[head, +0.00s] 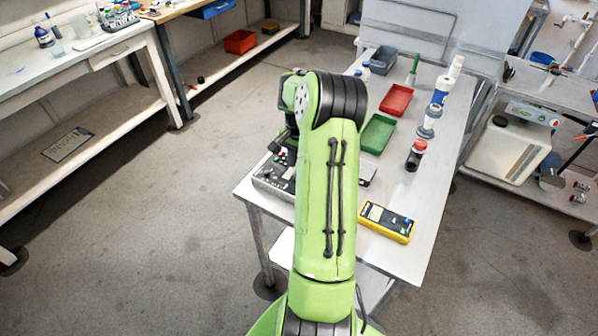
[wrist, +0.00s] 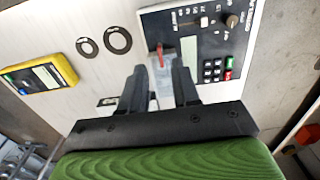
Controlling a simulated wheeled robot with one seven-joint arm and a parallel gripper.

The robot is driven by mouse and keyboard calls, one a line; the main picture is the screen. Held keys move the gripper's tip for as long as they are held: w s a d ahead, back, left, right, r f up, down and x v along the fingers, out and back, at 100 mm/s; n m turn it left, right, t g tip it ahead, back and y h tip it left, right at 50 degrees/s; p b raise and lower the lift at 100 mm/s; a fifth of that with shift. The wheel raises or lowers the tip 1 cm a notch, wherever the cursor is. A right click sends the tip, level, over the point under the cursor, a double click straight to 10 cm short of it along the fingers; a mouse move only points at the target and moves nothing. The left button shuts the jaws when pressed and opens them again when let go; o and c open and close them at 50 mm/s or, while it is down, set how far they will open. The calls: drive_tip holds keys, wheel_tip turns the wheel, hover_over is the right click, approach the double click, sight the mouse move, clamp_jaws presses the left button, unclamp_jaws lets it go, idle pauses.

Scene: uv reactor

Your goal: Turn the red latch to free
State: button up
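The red latch (wrist: 160,56) shows in the wrist view as a small narrow red piece, beside the left edge of a control panel (wrist: 212,42) with a slider, a knob and a keypad. A pale grey, clear-looking part (wrist: 161,82) lies below it in the picture, between my fingers. My gripper (wrist: 159,70) is open, its two black fingers apart on either side of the latch's line. I cannot tell whether either finger touches it. In the head view the panel (head: 270,180) sits at the table's near left corner, partly hidden by my green arm, and the latch is not visible.
A yellow meter (head: 387,222) lies on the table right of my arm; it also shows in the wrist view (wrist: 40,76). Green (head: 378,133) and red trays (head: 396,100) and several bottles stand further back. Two dark rings (wrist: 104,43) mark the surface left of the panel.

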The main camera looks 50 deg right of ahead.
wheel_tip(320, 180, down, 3)
drive_tip(key=shift+f, duration=0.45)
clamp_jaws()
